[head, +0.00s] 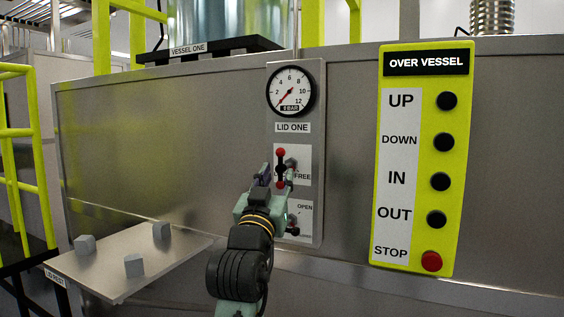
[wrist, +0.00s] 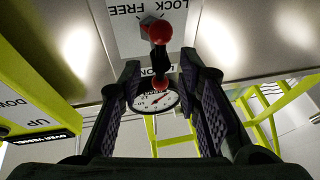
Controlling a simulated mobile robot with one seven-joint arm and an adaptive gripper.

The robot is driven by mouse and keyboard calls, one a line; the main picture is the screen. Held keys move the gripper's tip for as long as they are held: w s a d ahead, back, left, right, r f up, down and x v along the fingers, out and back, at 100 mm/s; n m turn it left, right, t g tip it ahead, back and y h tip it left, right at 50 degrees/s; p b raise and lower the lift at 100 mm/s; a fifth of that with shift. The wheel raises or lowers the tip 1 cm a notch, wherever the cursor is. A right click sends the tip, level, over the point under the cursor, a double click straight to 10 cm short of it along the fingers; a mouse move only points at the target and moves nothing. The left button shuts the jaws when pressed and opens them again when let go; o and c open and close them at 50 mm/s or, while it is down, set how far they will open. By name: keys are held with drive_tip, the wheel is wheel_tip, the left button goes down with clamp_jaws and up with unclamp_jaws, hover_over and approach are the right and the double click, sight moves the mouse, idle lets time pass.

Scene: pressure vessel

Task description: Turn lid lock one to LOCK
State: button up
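The lid one lock handle (head: 280,153) is a dark bar with red ends on the LID ONE panel (head: 314,222). It stands about upright in the head view, left of the FREE label (head: 302,176). My gripper (head: 277,178) is at the handle, partly covering it and its plate. In the wrist view, my gripper (wrist: 160,70) has its two fingers spread, with gaps to the handle (wrist: 158,61) between them. The LOCK label (wrist: 171,4) shows at the top edge there, beside FREE. In the head view LOCK is hidden or unreadable.
A pressure gauge (head: 290,91) sits above the lock. A lower control labelled OPEN (head: 304,208) is just under it, partly behind my gripper. The yellow OVER VESSEL button panel (head: 460,150) is at right. A shelf (head: 190,258) with grey blocks is at lower left.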

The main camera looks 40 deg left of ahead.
sight(279, 170)
drive_tip(key=shift+p+x, duration=0.55)
drive_tip(key=shift+x, duration=1.6)
drive_tip(key=shift+c, duration=0.2)
clamp_jaws()
